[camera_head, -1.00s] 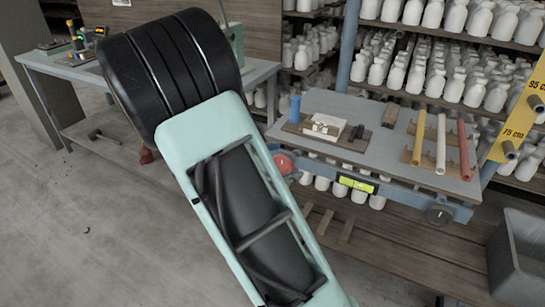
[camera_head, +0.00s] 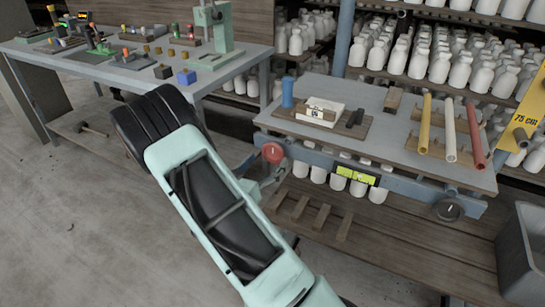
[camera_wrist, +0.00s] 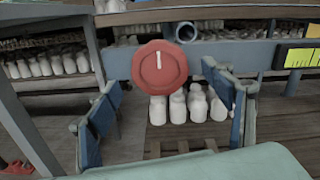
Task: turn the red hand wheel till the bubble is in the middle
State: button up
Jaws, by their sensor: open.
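The red hand wheel (camera_head: 272,152) is on the left end of the blue-grey front rail of the right-hand table. In the wrist view the red wheel (camera_wrist: 159,67) faces me, with a white mark upright near its top. My gripper (camera_wrist: 160,85) is open, its blue-padded fingers spread to the left and right of the wheel and below its centre; it holds nothing. In the head view my gripper (camera_head: 262,178) is just below the wheel. The yellow-green level vial (camera_head: 356,175) is on the rail, its right part cut off in the wrist view (camera_wrist: 299,58). I cannot make out the bubble's place.
A dark knob (camera_head: 448,208) is at the rail's right end. Yellow, white and red rods (camera_head: 449,130) lie on the tabletop. A grey bin (camera_head: 524,245) stands at right. A bench with tools (camera_head: 130,60) is behind my arm.

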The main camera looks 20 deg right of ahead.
aim_at(272, 154)
jog(key=shift+b+x, duration=0.3)
jog(key=shift+x, duration=1.85)
jog(key=shift+c, duration=0.4)
jog(key=c, duration=1.1)
